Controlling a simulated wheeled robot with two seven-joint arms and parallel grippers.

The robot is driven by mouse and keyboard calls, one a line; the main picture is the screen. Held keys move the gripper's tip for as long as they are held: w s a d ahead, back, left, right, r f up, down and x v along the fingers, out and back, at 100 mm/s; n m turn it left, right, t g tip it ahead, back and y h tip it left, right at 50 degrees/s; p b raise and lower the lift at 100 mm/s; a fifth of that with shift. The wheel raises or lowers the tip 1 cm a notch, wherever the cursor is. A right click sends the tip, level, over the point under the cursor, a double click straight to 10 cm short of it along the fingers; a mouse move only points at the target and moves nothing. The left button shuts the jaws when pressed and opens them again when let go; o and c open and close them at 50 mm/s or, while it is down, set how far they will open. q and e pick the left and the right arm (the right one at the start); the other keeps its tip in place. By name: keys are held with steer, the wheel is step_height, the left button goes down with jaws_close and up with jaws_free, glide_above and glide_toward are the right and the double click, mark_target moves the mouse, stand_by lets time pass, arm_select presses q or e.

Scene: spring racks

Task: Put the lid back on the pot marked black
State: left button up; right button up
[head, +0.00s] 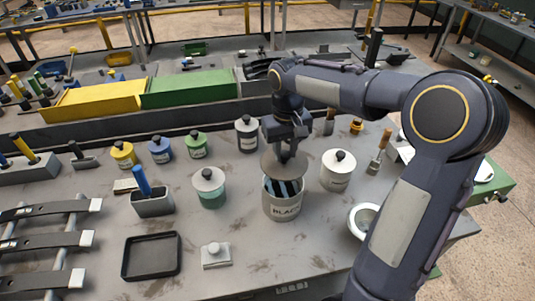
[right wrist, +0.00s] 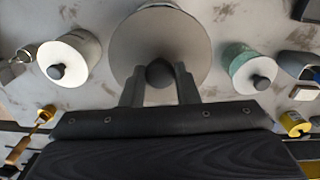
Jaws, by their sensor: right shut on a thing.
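The pot marked black (head: 283,207) stands upright on the bench, with "BLACK" on its front label and dark striped contents showing at its open mouth. The round grey lid (head: 286,163) is just above the mouth, tilted, with a gap between lid and rim in the head view. My right gripper (head: 287,152) is over the pot and shut on the lid's knob. In the right wrist view both fingers (right wrist: 160,85) flank the dark knob, and the lid (right wrist: 160,40) hides most of what is under it. My left gripper is not in view.
A white-lidded teal pot (head: 209,188) stands left of the black pot and a white-lidded pale pot (head: 338,171) right of it. A white bowl (head: 364,220), a black tray (head: 151,256) and a brush holder (head: 152,201) are nearby.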

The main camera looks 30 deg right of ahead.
mark_target(285, 162)
steer(key=shift+d+f+b, duration=0.1)
steer(key=shift+f+b, duration=0.3)
steer(key=shift+f, duration=0.2)
step_height(285, 162, down, 3)
steer(key=b, duration=0.3)
steer(key=shift+f, duration=0.1)
steer(key=shift+f+b, duration=0.6)
steer(key=shift+f, duration=0.4)
steer(key=shift+s+r, duration=0.1)
steer(key=shift+f+p, duration=0.2)
steer(key=shift+p, duration=0.15)
stand_by(0.9)
steer(key=o, duration=1.6)
